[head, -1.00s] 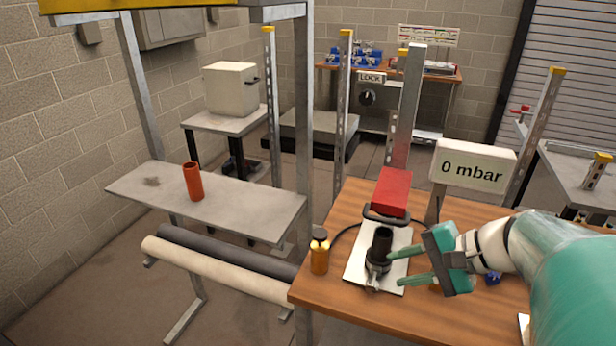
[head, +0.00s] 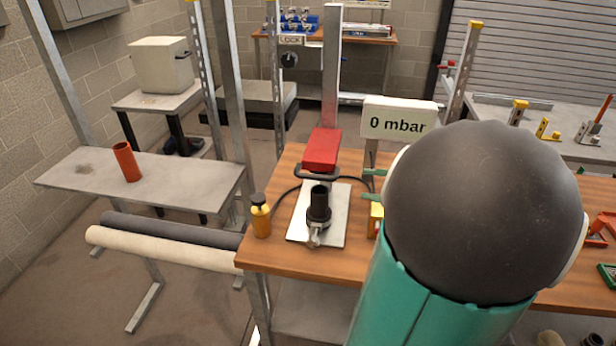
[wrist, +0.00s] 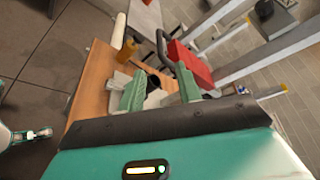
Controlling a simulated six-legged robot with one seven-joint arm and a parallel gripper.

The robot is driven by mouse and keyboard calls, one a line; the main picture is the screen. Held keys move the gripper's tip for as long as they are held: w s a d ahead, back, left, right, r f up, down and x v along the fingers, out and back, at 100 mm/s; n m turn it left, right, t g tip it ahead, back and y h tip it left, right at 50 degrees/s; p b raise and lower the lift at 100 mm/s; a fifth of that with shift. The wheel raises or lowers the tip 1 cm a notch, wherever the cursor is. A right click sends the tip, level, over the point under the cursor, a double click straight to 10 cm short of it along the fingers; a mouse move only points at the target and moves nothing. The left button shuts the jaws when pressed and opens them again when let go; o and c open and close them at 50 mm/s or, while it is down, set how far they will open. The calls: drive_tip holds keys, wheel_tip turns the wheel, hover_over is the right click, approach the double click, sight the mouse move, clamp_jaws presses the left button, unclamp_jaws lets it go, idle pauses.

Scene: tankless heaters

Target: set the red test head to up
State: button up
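The red test head (head: 321,149) is a red block on an upright metal post, above and behind a black cylindrical fitting (head: 318,205) on a pale plate (head: 335,228). A black handle bar (head: 317,173) runs across its front. In the wrist view, the red head (wrist: 190,63) and its handle (wrist: 162,46) lie beyond my fingers. My gripper (head: 371,185) is to the right of the handle in the head view, partly hidden by my arm. The wrist view shows my gripper (wrist: 162,90) open and empty, its two green fingers apart. I see no contact with the head or handle.
A white "0 mbar" display (head: 398,120) stands right of the red head. A yellow bottle (head: 260,216) stands on the wooden bench (head: 350,262) to the left. A grey shelf (head: 190,183) holds an orange tube (head: 126,161). Metal posts rise behind the bench.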

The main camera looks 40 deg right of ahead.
sight(323, 178)
drive_tip(key=x, duration=1.3)
drive_tip(key=shift+w+a, duration=0.1)
drive_tip(key=shift+w, duration=0.25)
drive_tip(key=shift+r, duration=0.1)
clamp_jaws()
